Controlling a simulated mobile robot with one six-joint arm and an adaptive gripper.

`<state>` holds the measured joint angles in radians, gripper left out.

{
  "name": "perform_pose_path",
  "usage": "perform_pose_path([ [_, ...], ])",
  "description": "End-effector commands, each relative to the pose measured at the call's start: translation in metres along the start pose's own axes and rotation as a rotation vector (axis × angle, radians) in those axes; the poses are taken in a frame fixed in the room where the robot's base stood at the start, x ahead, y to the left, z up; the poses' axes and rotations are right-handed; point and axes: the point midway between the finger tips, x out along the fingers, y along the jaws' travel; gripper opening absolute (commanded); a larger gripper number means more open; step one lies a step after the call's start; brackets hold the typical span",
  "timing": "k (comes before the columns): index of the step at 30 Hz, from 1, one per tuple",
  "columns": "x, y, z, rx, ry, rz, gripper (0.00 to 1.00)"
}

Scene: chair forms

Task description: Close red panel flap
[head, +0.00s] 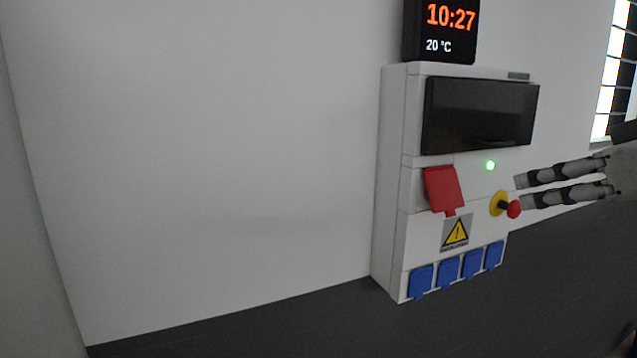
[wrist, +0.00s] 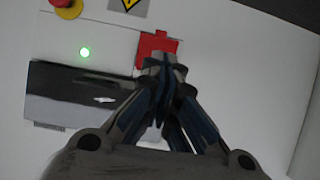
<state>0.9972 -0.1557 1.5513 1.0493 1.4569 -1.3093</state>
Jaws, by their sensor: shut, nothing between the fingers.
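The red panel flap (head: 443,188) is on the white wall box, left of the green light. It sits slightly tilted with its tab at the bottom, and I cannot tell whether it lies flush. My gripper (head: 518,192) shows at the right in the head view, in front of the box and to the right of the flap. In the wrist view my gripper (wrist: 163,62) has its fingertips together and empty, overlapping the edge of the red flap (wrist: 153,44). Part of the flap is hidden behind them. I cannot tell whether they touch.
A red emergency button (head: 514,209) on a yellow base sticks out close to my lower finger in the head view. A dark window (head: 480,112) is above the flap. Several blue socket covers (head: 447,268) are below. The wall to the left is clear.

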Motion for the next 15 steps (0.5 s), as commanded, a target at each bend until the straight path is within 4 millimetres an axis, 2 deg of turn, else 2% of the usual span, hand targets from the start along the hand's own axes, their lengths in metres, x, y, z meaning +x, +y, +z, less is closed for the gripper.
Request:
perform_pose_path([
  [9, 0.067, -0.003, 0.0, 0.0, -0.002, -0.009, 0.0],
  [15, 0.103, -0.002, -0.001, 0.0, -0.001, -0.006, 0.0],
])
